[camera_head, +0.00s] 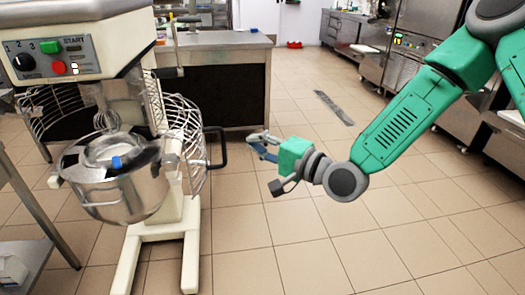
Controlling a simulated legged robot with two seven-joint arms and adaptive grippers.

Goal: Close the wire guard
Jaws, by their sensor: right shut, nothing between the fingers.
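The wire guard (192,140) is on the stand mixer at the left. Its curved wire section is swung out to the right of the steel bowl (118,188), leaving the bowl's front exposed. A black handle (221,148) sticks out from the guard's right edge. My right gripper (256,143) reaches in from the right, a short way right of the handle. It looks apart from the handle, with its fingers shut and empty. More guard wires show behind and left of the bowl. My left gripper is not in view.
The mixer's control panel (48,58) has green and red buttons. A counter (215,42) with a dark front stands behind the guard. A metal table (25,225) is at the left edge. The tiled floor (300,235) in front and right is clear.

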